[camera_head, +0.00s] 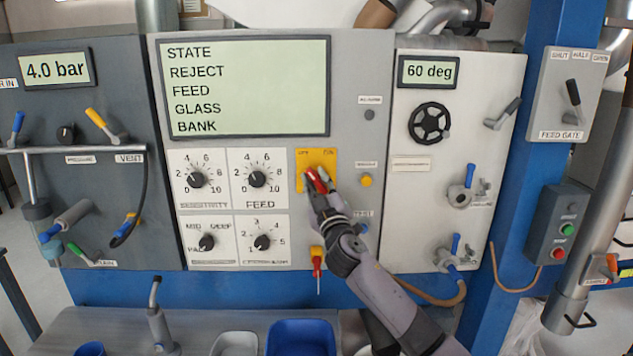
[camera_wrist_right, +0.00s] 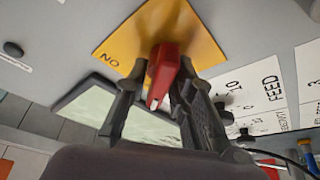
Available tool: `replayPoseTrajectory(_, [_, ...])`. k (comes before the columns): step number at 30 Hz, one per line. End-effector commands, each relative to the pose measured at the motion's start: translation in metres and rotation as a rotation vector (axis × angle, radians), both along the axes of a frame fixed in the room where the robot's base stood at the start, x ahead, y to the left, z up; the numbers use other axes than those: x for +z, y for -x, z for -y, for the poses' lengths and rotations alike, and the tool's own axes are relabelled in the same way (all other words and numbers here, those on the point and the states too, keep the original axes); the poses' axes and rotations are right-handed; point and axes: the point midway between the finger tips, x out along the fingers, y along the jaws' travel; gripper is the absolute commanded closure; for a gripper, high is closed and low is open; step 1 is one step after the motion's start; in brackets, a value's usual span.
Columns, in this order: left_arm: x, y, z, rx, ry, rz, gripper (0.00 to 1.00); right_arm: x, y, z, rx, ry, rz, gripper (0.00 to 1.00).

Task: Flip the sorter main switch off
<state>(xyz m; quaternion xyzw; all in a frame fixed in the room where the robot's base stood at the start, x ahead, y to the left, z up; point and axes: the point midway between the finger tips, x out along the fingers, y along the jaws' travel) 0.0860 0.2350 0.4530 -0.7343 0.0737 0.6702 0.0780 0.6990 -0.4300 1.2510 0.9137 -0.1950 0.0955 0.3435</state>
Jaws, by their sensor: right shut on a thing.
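The sorter main switch is a red handle (camera_head: 315,180) on a yellow plate (camera_head: 303,158) in the middle panel, right of the feed dial. My right gripper (camera_head: 321,184) reaches up to it from below right and covers part of the plate. In the right wrist view the red handle (camera_wrist_right: 164,70) stands out from the yellow plate (camera_wrist_right: 205,45), between the two dark fingers of the right gripper (camera_wrist_right: 162,82), which is shut on it. The plate's "ON" mark appears upside down there. My left gripper is not in view.
A yellow button (camera_head: 366,181) sits right of the plate. A yellow and red hanging piece (camera_head: 317,262) is below it. The feed dial (camera_head: 257,179) is to the left, and a display (camera_head: 245,86) is above. Blue and grey bins (camera_head: 300,340) stand below the panel.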

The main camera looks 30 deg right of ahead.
Motion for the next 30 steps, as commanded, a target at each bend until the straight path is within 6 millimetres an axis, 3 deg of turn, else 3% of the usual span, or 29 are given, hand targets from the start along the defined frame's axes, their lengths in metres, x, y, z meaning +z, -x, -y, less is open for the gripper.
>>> replayPoseTrajectory(8, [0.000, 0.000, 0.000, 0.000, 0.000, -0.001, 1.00, 0.000, 0.000, 0.000, 0.001, 0.000, -0.001, 1.00])
replayPoseTrajectory(20, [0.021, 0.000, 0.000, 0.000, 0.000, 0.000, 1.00, 0.002, 0.000, 0.000, 0.001, 0.123, -0.078, 1.00])
replayPoseTrajectory(30, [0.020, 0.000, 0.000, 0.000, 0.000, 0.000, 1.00, -0.001, 0.000, 0.000, 0.000, 0.146, -0.090, 1.00])
